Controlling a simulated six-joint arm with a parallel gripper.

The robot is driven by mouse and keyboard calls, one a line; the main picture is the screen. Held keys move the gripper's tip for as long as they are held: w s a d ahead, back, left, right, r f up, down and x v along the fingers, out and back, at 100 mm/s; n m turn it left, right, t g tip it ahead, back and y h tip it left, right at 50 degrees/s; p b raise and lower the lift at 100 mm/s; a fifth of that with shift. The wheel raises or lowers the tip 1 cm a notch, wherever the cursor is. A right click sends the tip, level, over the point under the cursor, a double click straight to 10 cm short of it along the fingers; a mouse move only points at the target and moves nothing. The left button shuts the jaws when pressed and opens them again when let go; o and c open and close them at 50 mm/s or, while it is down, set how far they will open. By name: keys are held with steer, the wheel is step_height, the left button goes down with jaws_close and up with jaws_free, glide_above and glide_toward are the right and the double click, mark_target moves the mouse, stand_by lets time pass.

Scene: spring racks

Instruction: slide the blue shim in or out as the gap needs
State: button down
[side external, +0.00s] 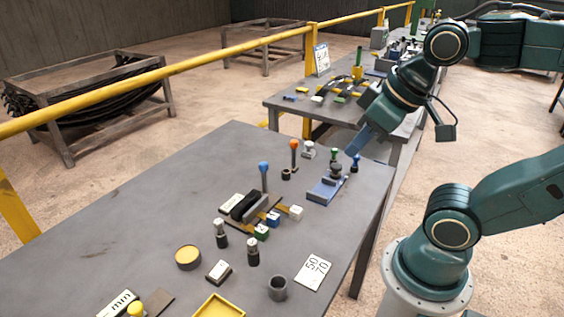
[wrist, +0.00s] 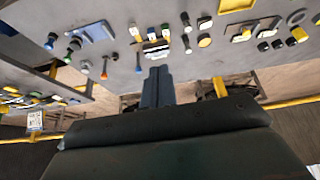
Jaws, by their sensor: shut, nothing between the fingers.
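In the side external view, a small blue block (side external: 273,219), which looks like the blue shim's tab, sits between a green block (side external: 262,232) and a white block (side external: 296,212). They stand at the front right side of a dark spring assembly (side external: 247,206) with brass-coloured strips beside it. How deep the blue shim sits in the gap is too small to tell. The assembly also shows in the wrist view (wrist: 155,49), beyond my fingertips. My gripper (side external: 355,153) is shut and empty, apart from the blocks, by the table's far right edge. It shows in the wrist view (wrist: 158,70).
A blue-handled lever (side external: 264,170) and an orange-handled lever (side external: 294,148) stand behind the assembly. A blue-grey fixture (side external: 325,190) lies to the right. The table's back left is clear.

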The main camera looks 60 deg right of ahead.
stand_by(0.3)
steer(key=c, duration=1.3)
jaws_free()
steer(key=shift+w, duration=0.15)
steer(key=shift+o, duration=0.7)
steer(key=shift+w, duration=0.6)
steer(key=g, duration=0.6)
glide_above(273, 216)
step_height(273, 216, down, 16)
steer(key=shift+f, duration=0.1)
steer(key=shift+f, duration=6.8)
